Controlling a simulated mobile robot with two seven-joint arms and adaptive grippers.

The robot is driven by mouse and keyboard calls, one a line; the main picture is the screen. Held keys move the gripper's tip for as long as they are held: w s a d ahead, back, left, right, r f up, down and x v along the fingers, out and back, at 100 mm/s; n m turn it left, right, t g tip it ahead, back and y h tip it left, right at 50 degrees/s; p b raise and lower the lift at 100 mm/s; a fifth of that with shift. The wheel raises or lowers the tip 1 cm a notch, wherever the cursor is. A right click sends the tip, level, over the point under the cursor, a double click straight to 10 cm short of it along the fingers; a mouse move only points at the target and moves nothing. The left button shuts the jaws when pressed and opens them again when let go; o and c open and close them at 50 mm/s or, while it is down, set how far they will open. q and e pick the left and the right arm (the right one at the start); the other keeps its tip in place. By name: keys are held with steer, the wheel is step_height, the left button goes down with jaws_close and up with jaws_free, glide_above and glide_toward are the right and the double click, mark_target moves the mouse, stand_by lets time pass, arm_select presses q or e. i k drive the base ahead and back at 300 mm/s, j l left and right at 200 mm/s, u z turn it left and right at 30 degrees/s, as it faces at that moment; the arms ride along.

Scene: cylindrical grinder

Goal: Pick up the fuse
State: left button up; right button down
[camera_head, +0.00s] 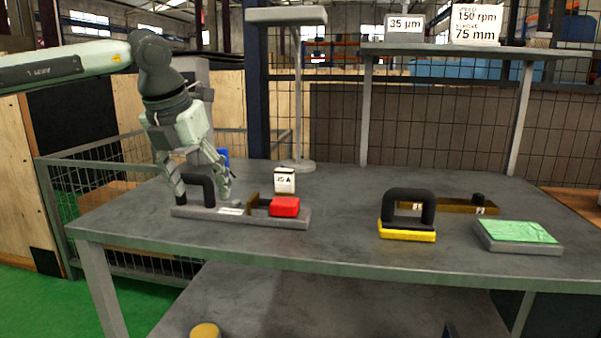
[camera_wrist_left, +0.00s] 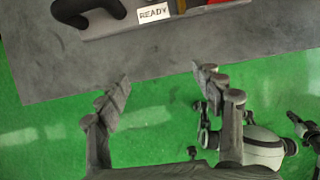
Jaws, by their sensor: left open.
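The fuse appears to be the small upright white block marked "35 A" with a dark top (camera_head: 284,183). It stands just behind a red block (camera_head: 285,207) on a long grey base (camera_head: 240,218); whether it sits in the base or on the table behind is unclear. My left gripper (camera_head: 200,196) points down at the left part of this base, by a black arched handle (camera_head: 209,186), left of the fuse. It also shows in the left wrist view (camera_wrist_left: 160,80), its fingers apart with nothing between them. The fuse is not visible there.
A brass bracket (camera_head: 253,202) rises from the base beside the red block. To the right are a yellow-based black handle (camera_head: 407,230), a brass bar (camera_head: 455,205) and a green-topped pad (camera_head: 515,233). A grey post stand (camera_head: 297,130) rises behind. The table's middle is clear.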

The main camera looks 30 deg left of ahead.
mark_target(284, 178)
steer(key=i, duration=0.9)
